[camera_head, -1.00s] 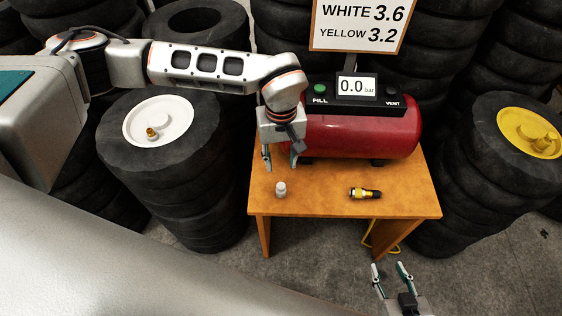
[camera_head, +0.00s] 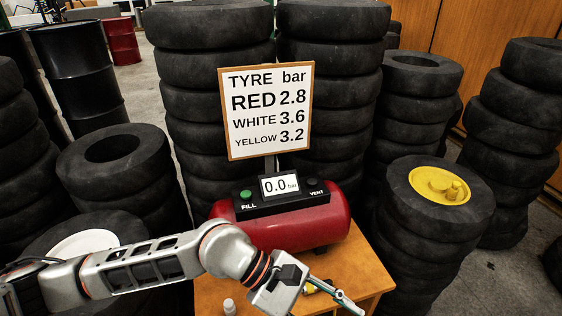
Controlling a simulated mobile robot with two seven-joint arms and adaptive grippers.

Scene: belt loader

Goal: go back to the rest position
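My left arm reaches in from the lower left. Its gripper (camera_head: 340,300) is over the orange table (camera_head: 372,270) in front of the red compressor tank (camera_head: 325,222). One finger shows clearly, pointing down and right; the lower frame edge cuts off the rest, so its opening is unclear. A yellow and black fitting (camera_head: 311,288) is partly hidden behind this gripper, and I cannot tell whether they touch. A small whitish cap (camera_head: 229,307) stands on the table left of the gripper. My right gripper is not in view.
The compressor panel display (camera_head: 279,185) reads 0.0 bar. A sign (camera_head: 266,110) above it lists red 2.8, white 3.6, yellow 3.2. Tyre stacks crowd around, one with a yellow hub (camera_head: 438,185), one with a white hub (camera_head: 85,245). Dark drums (camera_head: 75,75) stand at back left.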

